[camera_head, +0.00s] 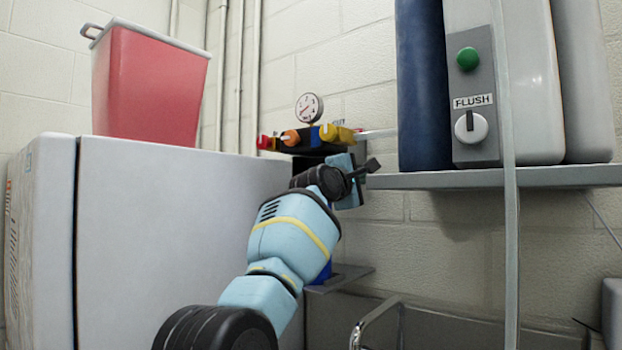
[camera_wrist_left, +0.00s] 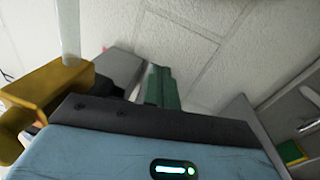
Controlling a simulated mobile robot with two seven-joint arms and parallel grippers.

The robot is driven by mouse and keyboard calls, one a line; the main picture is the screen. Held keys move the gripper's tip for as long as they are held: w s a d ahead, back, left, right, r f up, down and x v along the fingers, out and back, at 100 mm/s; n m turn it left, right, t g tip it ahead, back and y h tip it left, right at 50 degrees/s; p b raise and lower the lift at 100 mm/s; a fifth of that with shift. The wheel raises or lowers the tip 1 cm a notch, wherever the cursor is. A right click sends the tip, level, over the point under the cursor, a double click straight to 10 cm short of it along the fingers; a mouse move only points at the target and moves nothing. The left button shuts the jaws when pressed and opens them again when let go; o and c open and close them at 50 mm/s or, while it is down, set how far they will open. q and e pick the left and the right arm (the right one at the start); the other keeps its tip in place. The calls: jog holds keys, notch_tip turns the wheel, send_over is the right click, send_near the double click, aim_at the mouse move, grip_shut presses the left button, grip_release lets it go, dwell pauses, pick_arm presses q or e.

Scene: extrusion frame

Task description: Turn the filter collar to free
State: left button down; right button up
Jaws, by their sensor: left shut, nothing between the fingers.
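My left gripper (camera_head: 364,171) is shut and empty, raised in front of the valve and gauge assembly on the wall. In the left wrist view its greenish finger (camera_wrist_left: 162,88) points up toward the ceiling. I cannot make out the filter collar; my gripper and forearm cover the area below the valves. A blue part (camera_head: 325,271), perhaps the filter body, shows low behind my forearm. A yellow valve part (camera_head: 338,133) sits just above the gripper in the head view. A yellow part (camera_wrist_left: 45,88) also shows close on the left in the wrist view. My right gripper is not in view.
A round gauge (camera_head: 309,107) stands above the valves. A white cabinet (camera_head: 180,230) with a red bin (camera_head: 150,85) is at left. A grey shelf (camera_head: 490,178) carries a unit labelled FLUSH (camera_head: 472,101). A sink (camera_head: 450,330) lies below; a pale hose (camera_head: 510,240) hangs in front.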

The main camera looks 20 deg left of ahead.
pick_arm(q)
jog(key=shift+s, duration=0.1)
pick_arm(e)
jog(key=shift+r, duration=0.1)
